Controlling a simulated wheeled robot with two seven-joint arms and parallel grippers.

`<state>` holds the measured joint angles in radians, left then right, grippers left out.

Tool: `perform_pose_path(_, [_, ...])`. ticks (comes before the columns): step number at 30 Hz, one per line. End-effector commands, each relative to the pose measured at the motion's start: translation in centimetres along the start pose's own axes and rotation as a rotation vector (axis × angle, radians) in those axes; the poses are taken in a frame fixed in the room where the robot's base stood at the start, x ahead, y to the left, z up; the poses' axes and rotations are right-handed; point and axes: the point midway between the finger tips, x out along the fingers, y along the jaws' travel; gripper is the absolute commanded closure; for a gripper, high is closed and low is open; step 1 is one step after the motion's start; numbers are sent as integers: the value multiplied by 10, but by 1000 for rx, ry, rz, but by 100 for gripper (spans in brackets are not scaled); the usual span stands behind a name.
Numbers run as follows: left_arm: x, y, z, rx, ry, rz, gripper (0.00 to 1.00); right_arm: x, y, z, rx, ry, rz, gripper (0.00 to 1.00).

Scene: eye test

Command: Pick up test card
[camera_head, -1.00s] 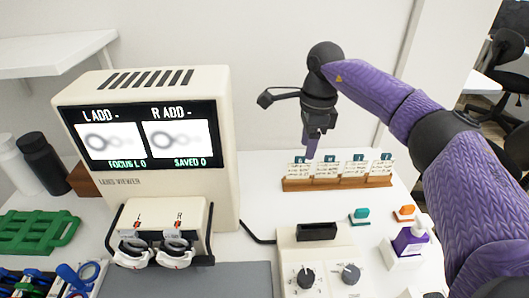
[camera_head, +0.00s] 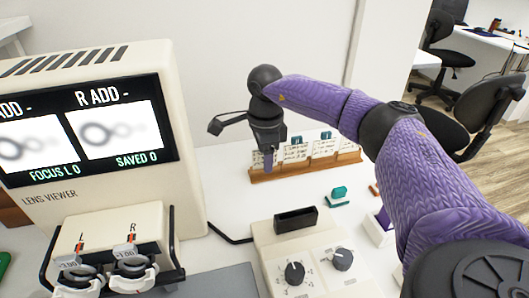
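Several white test cards (camera_head: 324,149) with printed text and teal tabs stand in a row in a wooden rack (camera_head: 308,166) at the back of the table. My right gripper (camera_head: 268,160) points down at the left end of the rack, in front of the leftmost card, which it mostly hides. Its fingers show edge-on, so I cannot tell whether they are open, or touch or hold that card. My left gripper is not in view.
A cream lens viewer (camera_head: 95,130) with a lit screen stands left. A control box (camera_head: 310,255) with two knobs and a dark slot (camera_head: 296,219) sits in front of the rack. A teal item (camera_head: 338,193) lies right of the slot. White table shows between.

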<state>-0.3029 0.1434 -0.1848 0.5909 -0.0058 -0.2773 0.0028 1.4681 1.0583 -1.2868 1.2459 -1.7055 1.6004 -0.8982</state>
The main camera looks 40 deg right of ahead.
Motion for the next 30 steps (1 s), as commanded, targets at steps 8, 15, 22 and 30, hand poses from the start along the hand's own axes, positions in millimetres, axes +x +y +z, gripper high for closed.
perform_pose_path(8, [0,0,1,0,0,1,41,0,0,0,0,0,0,100])
perform_pose_path(15, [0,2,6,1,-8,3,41,0,0,0,0,0,0,100])
perform_pose_path(22, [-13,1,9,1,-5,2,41,-25,0,0,0,-3,-5,100])
perform_pose_path(30, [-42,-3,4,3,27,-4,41,-93,0,0,-1,-3,-5,100])
